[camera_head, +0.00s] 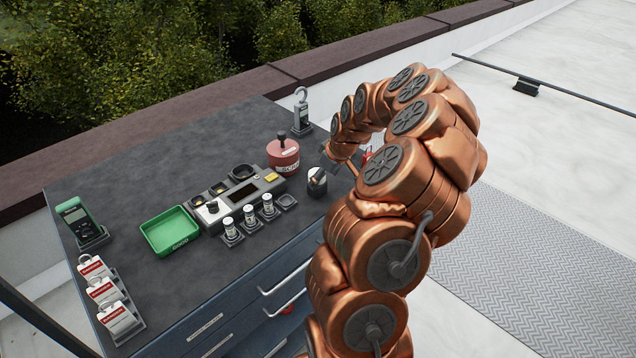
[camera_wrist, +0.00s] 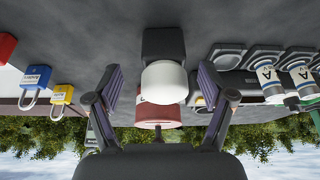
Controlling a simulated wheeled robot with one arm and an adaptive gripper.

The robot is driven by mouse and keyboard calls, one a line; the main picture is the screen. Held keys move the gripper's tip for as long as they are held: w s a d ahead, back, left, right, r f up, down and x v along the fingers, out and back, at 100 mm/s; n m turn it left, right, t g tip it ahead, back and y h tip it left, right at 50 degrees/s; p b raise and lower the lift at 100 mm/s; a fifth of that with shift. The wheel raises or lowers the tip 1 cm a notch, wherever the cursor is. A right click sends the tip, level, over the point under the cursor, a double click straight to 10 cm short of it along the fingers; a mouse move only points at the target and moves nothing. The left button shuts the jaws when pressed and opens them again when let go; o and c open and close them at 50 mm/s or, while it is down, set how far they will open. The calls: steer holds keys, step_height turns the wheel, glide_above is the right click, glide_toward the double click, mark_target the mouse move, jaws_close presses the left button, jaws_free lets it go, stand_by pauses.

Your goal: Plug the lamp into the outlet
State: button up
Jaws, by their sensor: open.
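I cannot make out a lamp, a plug or an outlet for certain in either view. My gripper (camera_wrist: 163,103) is open in the wrist view, its two dark pads apart with nothing held. A small white rounded piece on a dark block (camera_wrist: 163,82) stands upright ahead, seen between the pads and apart from them; the wrist picture is upside down. In the head view this dark piece with a pale top (camera_head: 317,183) stands near the bench's right edge. My gripper is partly hidden by my arm there, close beside that piece.
Padlocks (camera_wrist: 62,95) hang left in the wrist view.

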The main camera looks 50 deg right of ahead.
steer(key=shift+w+a+f+p, duration=0.25)
steer(key=shift+w+f+p, duration=0.5)
steer(key=shift+f+p, duration=0.15)
steer(key=shift+p+x, duration=0.55)
steer(key=shift+x, duration=0.85)
steer(key=c, duration=1.2)
